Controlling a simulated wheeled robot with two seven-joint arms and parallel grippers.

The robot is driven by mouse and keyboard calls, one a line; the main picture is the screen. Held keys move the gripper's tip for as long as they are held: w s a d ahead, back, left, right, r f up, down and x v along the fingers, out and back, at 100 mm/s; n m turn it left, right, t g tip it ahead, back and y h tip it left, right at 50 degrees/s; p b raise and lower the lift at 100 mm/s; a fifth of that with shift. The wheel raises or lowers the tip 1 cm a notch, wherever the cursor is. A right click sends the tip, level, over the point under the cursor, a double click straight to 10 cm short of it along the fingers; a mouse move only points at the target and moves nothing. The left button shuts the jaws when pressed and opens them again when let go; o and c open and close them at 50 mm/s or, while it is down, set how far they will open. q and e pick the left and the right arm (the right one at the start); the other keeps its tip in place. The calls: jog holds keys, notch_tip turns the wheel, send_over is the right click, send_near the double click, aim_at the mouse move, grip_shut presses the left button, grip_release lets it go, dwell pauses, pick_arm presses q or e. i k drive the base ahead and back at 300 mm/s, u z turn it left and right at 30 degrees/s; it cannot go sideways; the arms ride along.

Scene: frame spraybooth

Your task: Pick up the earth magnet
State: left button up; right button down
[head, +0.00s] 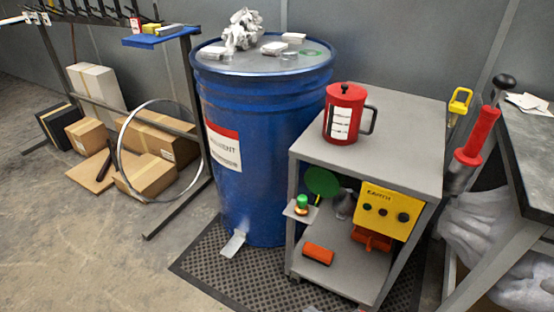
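No thing in view is clearly marked as the earth magnet. A yellow box (388,211) with dark knobs and lettering that seems to read "EARTH" is on the front right of the grey cart (385,113). A small green-topped piece with an orange base (302,204) sits on a little plate at the cart's left side. An orange-red block (318,253) lies on the lower shelf. A red piece (372,241) shows under the yellow box, partly hidden. A green disc (322,182) stands inside the cart. Neither of my grippers is in view.
A red lidded can (345,113) with a dark handle stands on the cart top. A blue drum (245,140) stands close to the cart's left. A dark bench (530,160) and a red-handled tool (478,135) are at right. Floor at front left is clear.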

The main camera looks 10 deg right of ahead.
aim_at(301, 209)
jog(key=u, duration=2.6)
jog(key=k, duration=1.35)
jog(key=z, duration=1.65)
jog(key=i, duration=1)
